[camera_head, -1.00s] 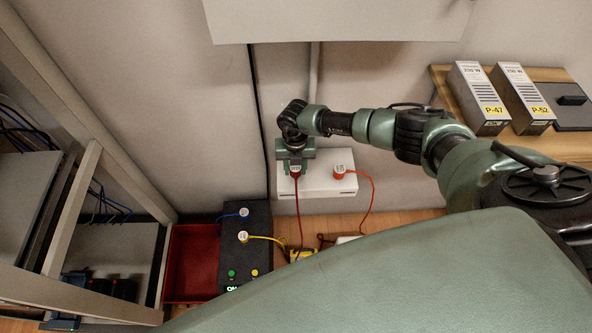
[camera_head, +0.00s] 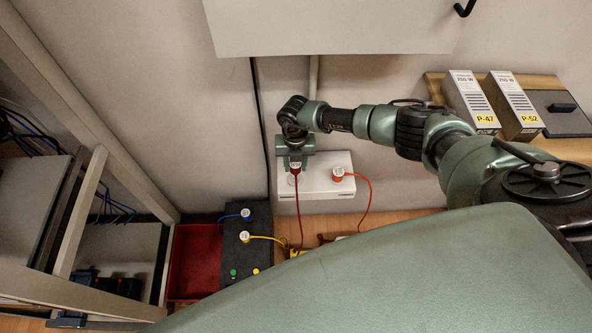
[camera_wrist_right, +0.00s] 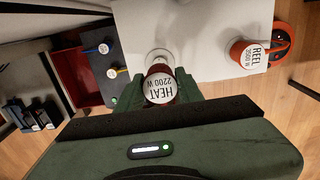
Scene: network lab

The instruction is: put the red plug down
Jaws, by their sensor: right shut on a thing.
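The red plug (camera_wrist_right: 161,87), with a white top reading HEAT 2200 W, is between the fingers of my right gripper (camera_wrist_right: 160,92). In the head view my right gripper (camera_head: 295,161) holds the plug (camera_head: 296,167) over the left part of a white socket box (camera_head: 330,188). A dark red cord hangs from it. A pale round socket (camera_head: 292,180) shows just below the plug, which looks clear of it; the exact gap is hard to tell. My left gripper is not in view.
An orange-red plug (camera_head: 338,174) marked REEL sits on the box's right part. A black box (camera_head: 260,222) with blue and yellow plugs and a red tray (camera_head: 194,262) stand at the left. A rack post (camera_head: 80,212) is farther left. Grey power units (camera_head: 471,99) stand at the right.

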